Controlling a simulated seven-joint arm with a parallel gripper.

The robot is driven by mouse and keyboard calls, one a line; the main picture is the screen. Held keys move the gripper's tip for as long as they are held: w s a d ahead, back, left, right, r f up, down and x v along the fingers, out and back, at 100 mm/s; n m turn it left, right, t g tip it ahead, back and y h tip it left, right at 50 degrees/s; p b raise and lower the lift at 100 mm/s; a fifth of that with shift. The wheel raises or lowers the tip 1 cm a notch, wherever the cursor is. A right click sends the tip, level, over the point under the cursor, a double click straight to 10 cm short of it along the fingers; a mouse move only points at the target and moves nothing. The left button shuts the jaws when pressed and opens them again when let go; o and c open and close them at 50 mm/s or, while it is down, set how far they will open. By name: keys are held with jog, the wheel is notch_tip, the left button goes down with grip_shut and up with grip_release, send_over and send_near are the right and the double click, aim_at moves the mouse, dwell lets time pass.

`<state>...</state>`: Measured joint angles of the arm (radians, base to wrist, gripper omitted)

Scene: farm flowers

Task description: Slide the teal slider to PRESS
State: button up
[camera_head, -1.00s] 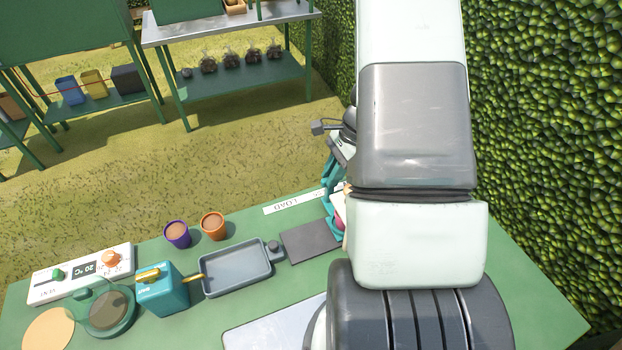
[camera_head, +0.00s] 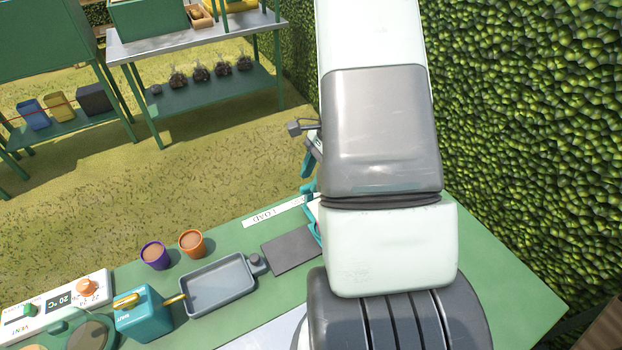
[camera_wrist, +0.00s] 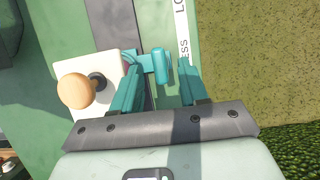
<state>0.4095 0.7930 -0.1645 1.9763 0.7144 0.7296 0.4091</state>
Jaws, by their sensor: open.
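The teal slider (camera_wrist: 162,66) shows in the wrist view as a teal block with an arm reaching left, towards a cream block. My gripper (camera_wrist: 159,63) is open, with one teal finger on each side of the slider block. The left finger overlaps the slider's arm in the picture; I cannot tell whether either finger touches it. A white label strip (camera_wrist: 183,37) runs beside the right finger, with "LO" and "ESS" readable. In the head view the label strip (camera_head: 273,212) reads LOAD; my arm hides its other end and most of the slider.
A cream block with a round tan knob (camera_wrist: 76,91) stands left of the fingers. A dark grey plate (camera_head: 291,250) and a grey tray (camera_head: 219,285) lie on the green table. Two pots (camera_head: 192,243) and a teal watering can (camera_head: 144,314) stand further left.

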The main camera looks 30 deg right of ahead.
jog(key=v, duration=0.9)
jog(key=shift+r, duration=0.1)
jog(key=s+a+r+n+t+h, duration=0.15)
jog(key=a+r+n, duration=0.3)
jog(key=r, duration=0.45)
jog(key=s+a+r+n+t+h, duration=0.1)
jog(key=a+r+n+t+h, duration=0.15)
jog(key=r+n, duration=0.45)
jog(key=s+a+r+n+t+h, duration=0.1)
jog(key=s+a+r+n, duration=0.2)
jog(key=r, duration=0.8)
jog(key=s+a+r+n+t, duration=0.3)
jog(key=s+a+r+n, duration=0.1)
jog(key=s+a+r, duration=0.1)
jog(key=s+a+f+g, duration=0.2)
jog(key=s+a+f, duration=0.1)
jog(key=s+f, duration=0.3)
jog(key=shift+s+a+f+y, duration=0.3)
jog(key=shift+s+a+f, duration=0.1)
jog(key=shift+s, duration=0.15)
